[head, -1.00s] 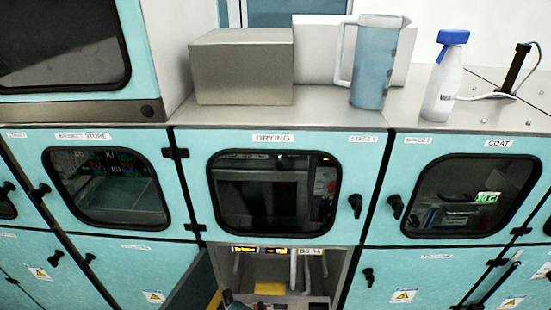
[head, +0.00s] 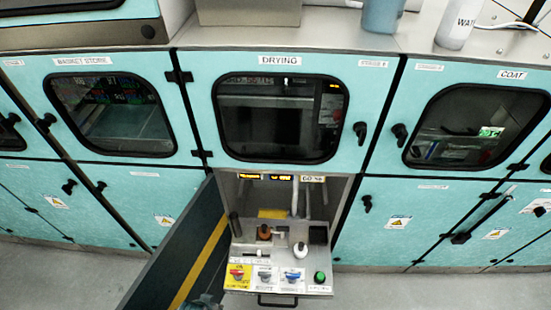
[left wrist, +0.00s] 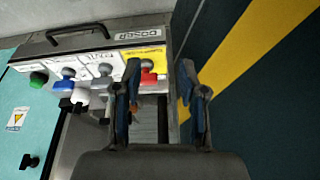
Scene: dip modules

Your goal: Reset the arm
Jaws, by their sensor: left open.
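My left gripper (left wrist: 163,85) is open and empty in the left wrist view. Its two dark fingers stand apart in front of a pull-out control panel (left wrist: 100,62), with a red knob (left wrist: 149,77) seen beyond the gap between them. I cannot tell how far the fingers are from the panel. In the head view only a small piece of what seems to be my left arm shows at the bottom edge, left of the panel (head: 277,289). My right gripper is in neither view.
An open dark door (head: 180,262) with a yellow stripe stands close beside my left gripper. The panel carries a blue knob (head: 292,275), a green button (head: 319,277) and a front handle (head: 278,303). Teal cabinets line both sides.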

